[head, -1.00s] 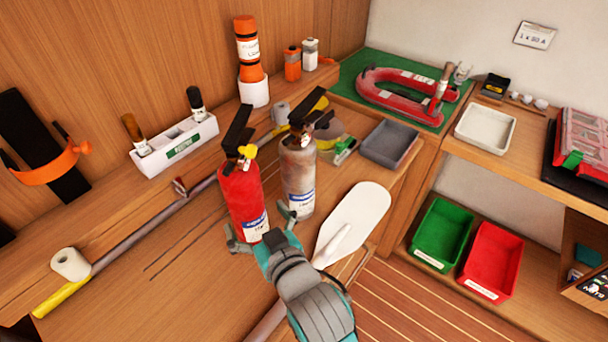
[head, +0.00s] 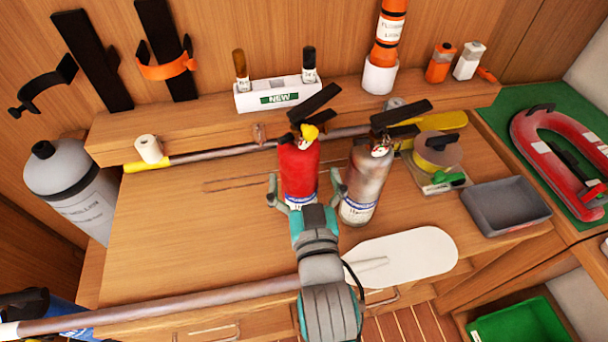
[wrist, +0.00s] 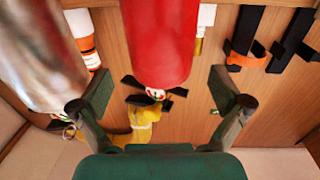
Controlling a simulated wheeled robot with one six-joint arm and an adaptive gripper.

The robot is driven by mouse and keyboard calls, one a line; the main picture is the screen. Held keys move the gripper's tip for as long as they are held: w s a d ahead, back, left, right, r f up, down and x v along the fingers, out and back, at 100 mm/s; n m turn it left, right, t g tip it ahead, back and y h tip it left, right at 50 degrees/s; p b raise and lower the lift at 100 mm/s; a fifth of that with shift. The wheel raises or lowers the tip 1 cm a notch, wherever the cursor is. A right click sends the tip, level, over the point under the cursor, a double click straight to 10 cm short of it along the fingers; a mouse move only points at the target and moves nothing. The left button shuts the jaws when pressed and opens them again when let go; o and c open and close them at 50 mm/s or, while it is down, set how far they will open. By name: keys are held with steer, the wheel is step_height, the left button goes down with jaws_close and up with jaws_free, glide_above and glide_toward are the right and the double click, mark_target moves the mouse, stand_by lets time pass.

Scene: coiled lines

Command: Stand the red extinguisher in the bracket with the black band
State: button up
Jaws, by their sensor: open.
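The red extinguisher (head: 299,172) stands upright on the bench, with a black handle and a yellow tag on top. It also shows in the wrist view (wrist: 160,40). My gripper (head: 306,192) is open, with one finger on each side of its lower body and gaps showing in the wrist view (wrist: 163,95). The bracket with the black band (head: 45,85) is on the wooden wall at far left, its band empty. Beside it is a bracket with an orange band (head: 166,66), also empty. The red extinguisher's base is partly hidden by my gripper.
A worn silver extinguisher (head: 366,180) stands close by my right finger. A white paddle (head: 410,255) and grey tray (head: 506,205) lie to the right. A pole with a paper roll (head: 149,149) and a white holder (head: 277,94) are behind. A grey cylinder (head: 75,190) stands at left.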

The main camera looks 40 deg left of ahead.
mark_target(299, 153)
steer(key=shift+x, duration=2.95)
steer(key=shift+s+f, duration=0.1)
steer(key=shift+f, duration=0.05)
steer(key=shift+c, duration=0.3)
steer(key=c, duration=1.6)
steer(key=shift+r, duration=0.25)
steer(key=shift+c, duration=0.2)
